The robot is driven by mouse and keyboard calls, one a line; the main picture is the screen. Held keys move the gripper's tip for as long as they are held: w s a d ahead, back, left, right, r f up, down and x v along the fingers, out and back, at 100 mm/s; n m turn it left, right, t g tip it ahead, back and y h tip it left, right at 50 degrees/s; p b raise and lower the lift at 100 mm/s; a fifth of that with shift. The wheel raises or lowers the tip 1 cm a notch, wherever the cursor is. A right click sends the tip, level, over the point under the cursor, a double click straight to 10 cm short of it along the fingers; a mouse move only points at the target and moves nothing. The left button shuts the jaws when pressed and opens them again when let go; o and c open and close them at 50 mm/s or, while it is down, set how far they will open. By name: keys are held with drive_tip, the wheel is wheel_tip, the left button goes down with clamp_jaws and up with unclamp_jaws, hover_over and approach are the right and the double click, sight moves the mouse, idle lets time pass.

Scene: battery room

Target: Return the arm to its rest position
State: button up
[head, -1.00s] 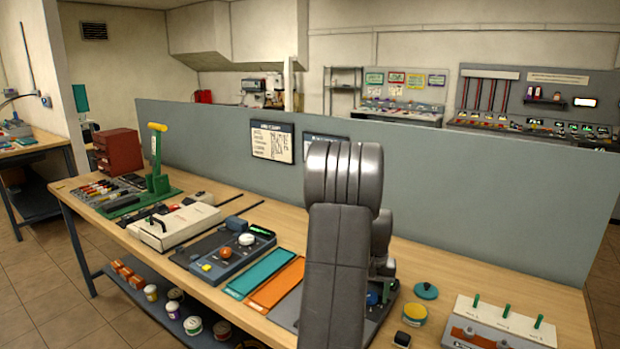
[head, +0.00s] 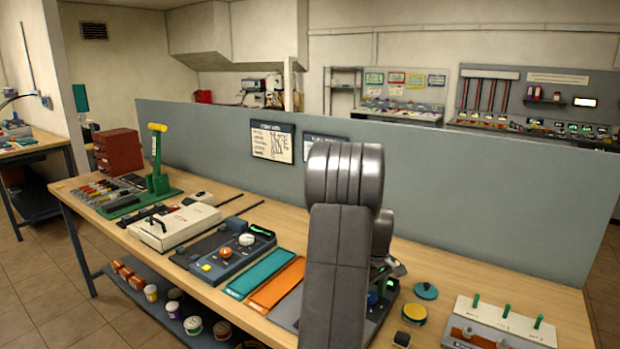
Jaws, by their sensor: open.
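My arm stands folded in front of the workbench (head: 420,256) in the head view, its grey links upright right of the picture's middle. A small dark part of my wrist shows just to the right of the upright link, low over the bench. My gripper's fingers are hidden behind the arm, so I cannot see them or anything between them.
Behind the arm stands a grey partition (head: 480,200). To the left are a teal mat (head: 262,273), an orange mat (head: 277,284), a dark blue panel (head: 222,256) and a white box (head: 175,226). To the right are a yellow-topped tin (head: 413,313) and a lever panel (head: 500,322).

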drive_tip(key=shift+n, duration=1.9)
